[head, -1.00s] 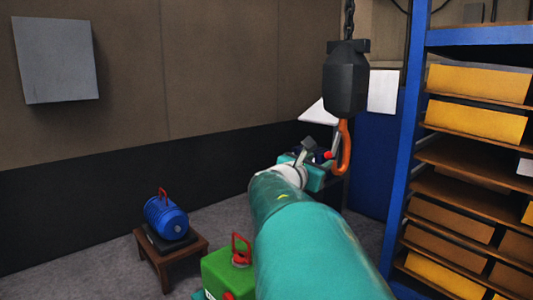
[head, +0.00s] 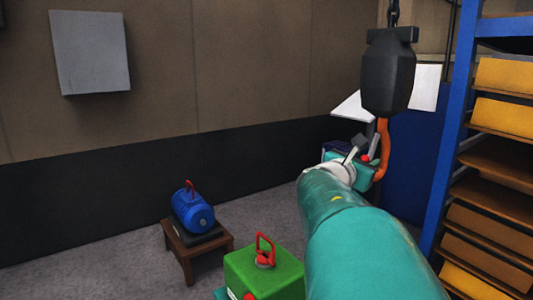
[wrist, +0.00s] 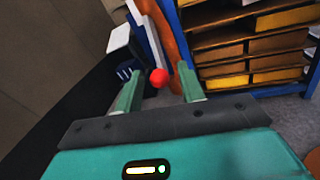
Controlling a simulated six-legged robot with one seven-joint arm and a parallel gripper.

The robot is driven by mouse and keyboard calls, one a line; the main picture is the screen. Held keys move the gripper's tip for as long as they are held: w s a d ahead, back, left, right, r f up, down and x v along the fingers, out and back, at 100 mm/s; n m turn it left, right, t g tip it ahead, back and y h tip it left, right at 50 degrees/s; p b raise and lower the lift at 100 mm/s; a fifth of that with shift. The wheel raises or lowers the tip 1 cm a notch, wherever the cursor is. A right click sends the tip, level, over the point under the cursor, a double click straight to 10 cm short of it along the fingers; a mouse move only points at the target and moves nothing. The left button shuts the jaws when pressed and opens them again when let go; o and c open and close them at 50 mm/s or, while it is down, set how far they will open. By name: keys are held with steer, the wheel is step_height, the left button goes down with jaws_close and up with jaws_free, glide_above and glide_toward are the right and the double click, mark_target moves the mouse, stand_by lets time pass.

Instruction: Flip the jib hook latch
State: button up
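The orange jib hook (head: 383,152) hangs under a black hoist block (head: 388,72) on a chain at the right of the head view. Part of the hook is also at the top of the wrist view (wrist: 177,38). A red knob (wrist: 158,77), seemingly the latch end, shows between and just beyond my fingertips in the wrist view, nearer the left finger. It is a small red spot in the head view (head: 365,158). My gripper (wrist: 160,92) is open, its green fingers apart. I cannot tell whether either touches the knob. In the head view my gripper overlaps the hook's left side.
A blue rack (head: 452,125) with yellow bins stands at the right. A green casting (head: 265,275) with a red handle is low, left of my arm. A blue cylinder (head: 193,212) sits on a small wooden stool (head: 190,255). Floor between the stool and wall is clear.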

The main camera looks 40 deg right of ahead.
steer(key=shift+s+d, duration=0.15)
steer(key=shift+d, duration=0.05)
steer(key=shift+w+d, duration=0.3)
steer(key=shift+w, duration=0.05)
steer(key=shift+s+a, duration=0.1)
steer(key=shift+s, duration=0.2)
steer(key=shift+w, duration=0.2)
steer(key=shift+s, duration=0.15)
steer(key=c, duration=0.7)
jaws_close()
